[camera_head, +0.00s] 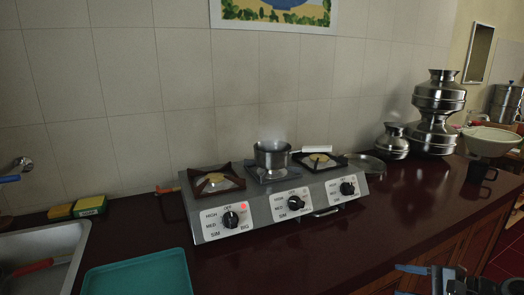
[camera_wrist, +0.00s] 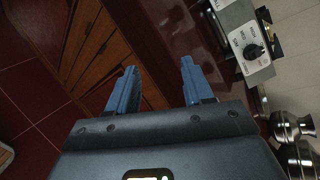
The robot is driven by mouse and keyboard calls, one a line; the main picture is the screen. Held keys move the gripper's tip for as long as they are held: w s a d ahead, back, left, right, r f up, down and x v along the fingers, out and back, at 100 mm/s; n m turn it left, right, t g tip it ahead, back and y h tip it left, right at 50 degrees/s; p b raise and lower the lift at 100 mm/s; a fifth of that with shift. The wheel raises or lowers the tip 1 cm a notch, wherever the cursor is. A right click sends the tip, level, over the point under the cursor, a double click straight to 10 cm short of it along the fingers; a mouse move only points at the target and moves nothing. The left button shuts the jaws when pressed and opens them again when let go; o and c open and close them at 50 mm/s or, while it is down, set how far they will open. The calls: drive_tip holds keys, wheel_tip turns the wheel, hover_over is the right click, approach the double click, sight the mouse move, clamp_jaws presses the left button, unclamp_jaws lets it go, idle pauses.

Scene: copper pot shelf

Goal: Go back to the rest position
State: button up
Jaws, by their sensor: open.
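My gripper (camera_wrist: 158,88) is open and empty in the wrist view, its two blue fingers apart, with wooden cabinet fronts and the dark red counter beyond them. In the head view, part of my gripper (camera_head: 432,270) shows at the lower right, in front of the counter edge. It touches nothing that I can see. A three-burner stove (camera_head: 262,212) stands on the counter, apart from my gripper. A small metal pot (camera_head: 272,155) with a pale handle sits on the middle burner.
The dark red counter (camera_head: 345,235) is bare before the stove. A teal tray (camera_head: 140,275), a sink (camera_head: 45,245) and sponges (camera_head: 90,205) are at left. Metal pots (camera_head: 434,112), a pale bowl (camera_head: 490,141) and a dark mug (camera_head: 477,173) stand at right.

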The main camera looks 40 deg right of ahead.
drive_tip(key=s+a+f+n+g+h, duration=0.25)
drive_tip(key=a+f+n, duration=0.2)
drive_tip(key=a, duration=0.45)
drive_tip(key=s+a+f+n+g+h, duration=0.1)
drive_tip(key=s+a+f+n, duration=0.2)
drive_tip(key=a+f, duration=0.35)
drive_tip(key=s+a+r+n+t+y, duration=0.1)
drive_tip(key=s+a+r+n+t, duration=0.1)
drive_tip(key=s+a+r+n, duration=0.3)
drive_tip(key=s+a+r+n+t, duration=0.3)
drive_tip(key=s+a+r+n, duration=0.3)
drive_tip(key=a+r+n, duration=0.4)
drive_tip(key=a+r, duration=0.4)
drive_tip(key=r, duration=0.1)
drive_tip(key=shift+s+y, duration=0.15)
drive_tip(key=shift+y, duration=0.2)
